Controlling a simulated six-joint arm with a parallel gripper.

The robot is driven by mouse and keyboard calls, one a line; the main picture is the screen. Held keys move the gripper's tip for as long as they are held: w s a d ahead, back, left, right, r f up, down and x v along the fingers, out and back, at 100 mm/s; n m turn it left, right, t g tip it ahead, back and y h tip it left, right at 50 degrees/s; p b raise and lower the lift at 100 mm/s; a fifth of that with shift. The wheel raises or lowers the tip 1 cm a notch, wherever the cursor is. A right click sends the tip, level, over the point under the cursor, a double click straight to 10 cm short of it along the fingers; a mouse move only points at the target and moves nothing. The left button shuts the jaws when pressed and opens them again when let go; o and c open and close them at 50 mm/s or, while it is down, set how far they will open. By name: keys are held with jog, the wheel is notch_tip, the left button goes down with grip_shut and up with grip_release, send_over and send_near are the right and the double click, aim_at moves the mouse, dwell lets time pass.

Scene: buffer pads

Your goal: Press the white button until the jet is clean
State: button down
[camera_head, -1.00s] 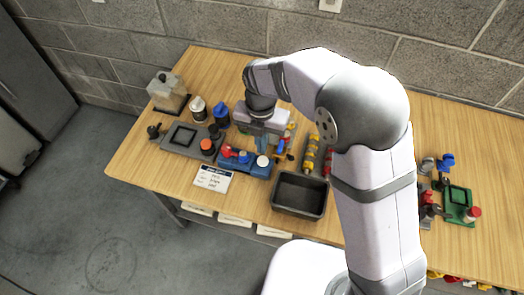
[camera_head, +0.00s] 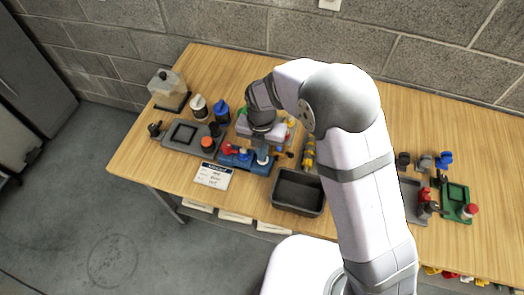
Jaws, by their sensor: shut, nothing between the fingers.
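The blue fixture (camera_head: 235,162) sits near the front of the table, with a red part (camera_head: 229,150) on its left half. The white button is on the fixture's right end and is now mostly hidden behind my fingers. My gripper (camera_head: 262,158) is shut and empty, pointing down at that end of the fixture. Its fingertips are right over the button's place; I cannot tell whether they touch it or whether it is pressed. No jet can be made out.
A dark grey tray (camera_head: 298,207) stands just right of the fixture, and a written card (camera_head: 214,175) lies to its left. A grey plate (camera_head: 182,137) with an orange-capped part (camera_head: 207,142) is further left. Yellow parts (camera_head: 309,152) stand behind the tray. A green frame (camera_head: 457,202) is far right.

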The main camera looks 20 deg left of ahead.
jog(key=shift+f, duration=0.55)
jog(key=shift+s+d, duration=0.1)
jog(key=shift+r, duration=0.2)
jog(key=shift+r+p, duration=0.6)
jog(key=shift+p, duration=0.15)
notch_tip(320, 180, up, 13)
jog(key=shift+a+b, duration=0.2)
jog(key=shift+b, duration=0.1)
